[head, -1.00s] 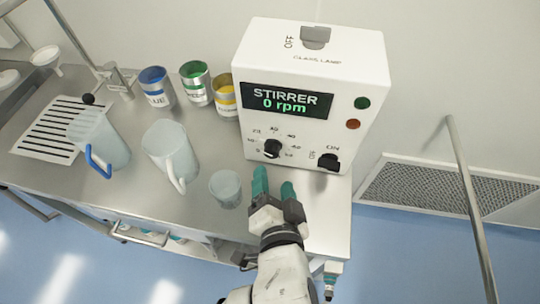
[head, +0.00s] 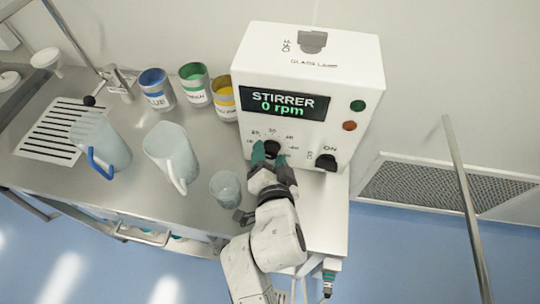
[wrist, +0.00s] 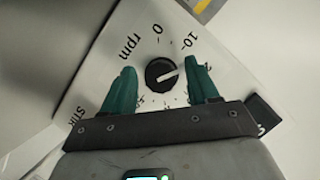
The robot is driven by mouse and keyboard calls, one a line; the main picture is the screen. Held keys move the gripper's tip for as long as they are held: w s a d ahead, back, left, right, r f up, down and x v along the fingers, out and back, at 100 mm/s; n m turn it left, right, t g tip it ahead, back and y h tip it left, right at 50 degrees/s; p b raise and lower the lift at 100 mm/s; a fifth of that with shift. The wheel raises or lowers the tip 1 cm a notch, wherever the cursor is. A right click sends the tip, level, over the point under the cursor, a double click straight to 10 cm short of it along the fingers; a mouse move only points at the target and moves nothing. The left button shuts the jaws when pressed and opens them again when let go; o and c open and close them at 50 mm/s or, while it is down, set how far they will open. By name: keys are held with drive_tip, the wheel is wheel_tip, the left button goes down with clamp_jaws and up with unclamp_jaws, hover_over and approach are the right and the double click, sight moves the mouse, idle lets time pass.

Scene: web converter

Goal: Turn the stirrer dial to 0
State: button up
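The stirrer dial (head: 272,147) is a round black knob on the lower front of the white control box (head: 308,58). In the wrist view the dial (wrist: 161,74) shows a pale pointer line towards its right side; printed "0", "10" and "rpm" marks surround it. The stirrer display (head: 284,102) reads 0 rpm. My gripper (head: 269,155) is at the dial, its two green fingers on either side of it. In the wrist view my gripper (wrist: 160,68) is open, with gaps between each finger and the dial. Some scale marks are hidden behind the fingers.
A black ON/OFF switch (head: 326,161) sits right of the dial. A clear beaker (head: 225,187) stands close to the left of my arm. Two jugs (head: 172,157) (head: 101,145) and several paint cans (head: 157,88) stand further left. A metal rail (head: 465,210) stands at right.

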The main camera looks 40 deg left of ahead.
drive_tip(key=c, duration=0.9)
drive_tip(key=n+t+h+b, duration=0.1)
drive_tip(key=n+h, duration=0.2)
drive_tip(key=n, duration=0.1)
drive_tip(key=shift+a+n, duration=0.1)
drive_tip(key=shift+n, duration=0.3)
drive_tip(key=n+t+h+b, duration=0.1)
drive_tip(key=n, duration=0.1)
drive_tip(key=shift+s+n+h+b, duration=0.1)
drive_tip(key=shift+n+h+b, duration=0.2)
drive_tip(key=shift+n+b, duration=0.1)
drive_tip(key=shift+n+t+h+b, duration=0.45)
drive_tip(key=shift+n+t+h, duration=0.15)
drive_tip(key=shift+n, duration=0.4)
drive_tip(key=o, duration=1)
